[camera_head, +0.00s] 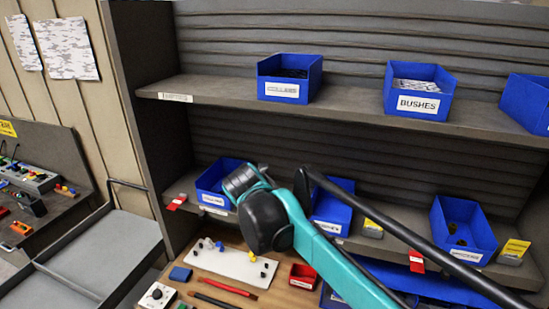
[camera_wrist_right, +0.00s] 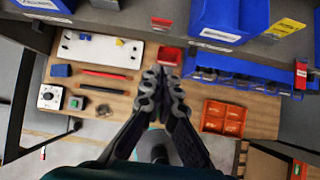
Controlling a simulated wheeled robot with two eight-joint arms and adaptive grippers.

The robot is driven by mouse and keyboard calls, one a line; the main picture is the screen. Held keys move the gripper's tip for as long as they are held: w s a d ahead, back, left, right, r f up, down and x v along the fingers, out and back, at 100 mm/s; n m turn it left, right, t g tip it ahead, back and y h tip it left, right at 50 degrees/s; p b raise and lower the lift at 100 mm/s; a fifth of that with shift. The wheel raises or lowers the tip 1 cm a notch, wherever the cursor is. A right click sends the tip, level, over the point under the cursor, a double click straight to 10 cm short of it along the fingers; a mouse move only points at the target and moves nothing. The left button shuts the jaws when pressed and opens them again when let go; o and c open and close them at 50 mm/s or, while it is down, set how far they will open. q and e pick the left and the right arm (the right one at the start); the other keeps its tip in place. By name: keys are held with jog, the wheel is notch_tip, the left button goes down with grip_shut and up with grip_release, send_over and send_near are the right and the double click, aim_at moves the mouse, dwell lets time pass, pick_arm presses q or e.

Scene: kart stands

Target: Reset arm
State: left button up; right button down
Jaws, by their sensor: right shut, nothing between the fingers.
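My right gripper (camera_wrist_right: 163,77) shows in the right wrist view, over the wooden workbench (camera_wrist_right: 130,115). Its two dark fingers are together at the tips, with nothing between them. In the head view, my teal and black arm (camera_head: 325,262) reaches up from the lower right, in front of the lower shelf and its bins. Its gripper is not visible there. My left gripper is in neither view.
Blue bins, including the bushes bin (camera_head: 418,92), stand on the upper shelf (camera_head: 215,92). More blue bins (camera_head: 463,230) are on the lower shelf. A white board (camera_head: 228,262), pens, a red bin (camera_head: 302,275) and an orange tray (camera_wrist_right: 222,118) are on the bench. A grey cart (camera_head: 105,250) stands left.

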jog(key=s+d+f+m+y+b, duration=0.1)
jog(key=s+d+f+m+b, duration=0.6)
jog(key=f+m, duration=0.5)
jog(key=s+d+f+m+b, duration=0.6)
jog(key=s+f+m+b, duration=0.25)
jog(key=f, duration=0.45)
jog(key=s+d+f+m+y+b, duration=0.1)
jog(key=s+d+f+m+b, duration=0.6)
jog(key=f+m, duration=0.5)
jog(key=w+d+r+n+t+h+p, duration=0.15)
jog(key=w+r+n+t+p, duration=0.35)
jog(key=w+r+n+t, duration=0.85)
jog(key=w+a+r+n+g+y+p, duration=0.1)
jog(key=w+a+r+n+y+p, duration=0.15)
jog(key=a+r+n+y, duration=0.35)
jog(key=w+a+r+n+g+y+p, duration=0.1)
jog(key=w+a+r+n+y, duration=0.25)
jog(key=a+n+y, duration=0.35)
jog(key=w+a+r, duration=0.1)
jog(key=w+a, duration=0.1)
jog(key=w, duration=0.4)
jog(key=w+a+r+h, duration=0.1)
jog(key=w+a+r, duration=0.1)
jog(key=w, duration=0.4)
jog(key=shift+n, duration=0.3)
